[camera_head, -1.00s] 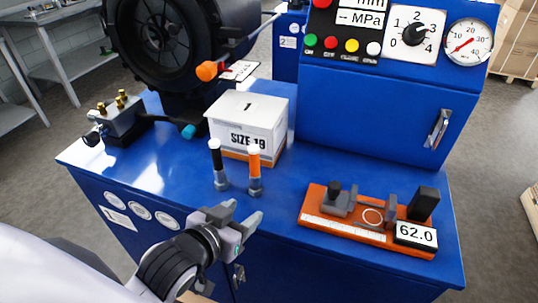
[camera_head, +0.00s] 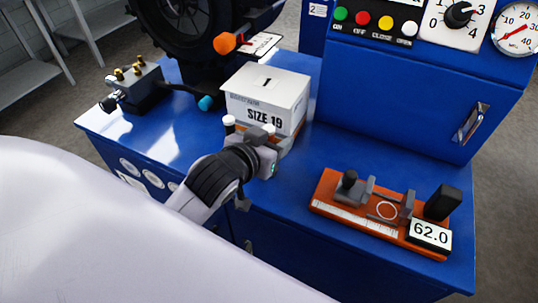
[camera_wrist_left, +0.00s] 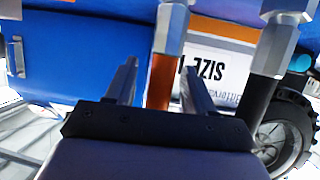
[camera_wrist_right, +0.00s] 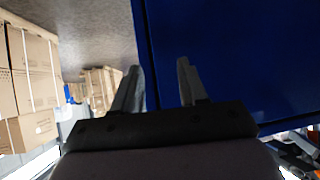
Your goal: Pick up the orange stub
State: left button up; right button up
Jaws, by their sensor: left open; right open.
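The orange stub (camera_wrist_left: 160,80) stands upright with a grey hex fitting at one end. In the left wrist view it shows between the two open fingers of my left gripper (camera_wrist_left: 159,66); I cannot tell whether either finger touches it. The black stub (camera_wrist_left: 258,98) is outside the fingers, to the right in that view. In the head view my left gripper (camera_head: 262,142) hides most of both stubs; the black stub's white top (camera_head: 229,121) shows beside it. My right gripper (camera_wrist_right: 159,68) is open and empty, away from the stubs.
A white SIZE 19 box (camera_head: 265,95) stands close behind the stubs. An orange gauge fixture (camera_head: 335,211) reading 62.0 sits at the right of the blue bench. A valve block (camera_head: 135,83) is at the left. Bare blue top (camera_head: 300,165) lies between box and fixture.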

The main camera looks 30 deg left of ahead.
pick_arm(q)
jog(key=shift+w+f, duration=0.1)
jog(key=shift+w, duration=0.1)
grip_shut()
jog(key=shift+r, duration=0.2)
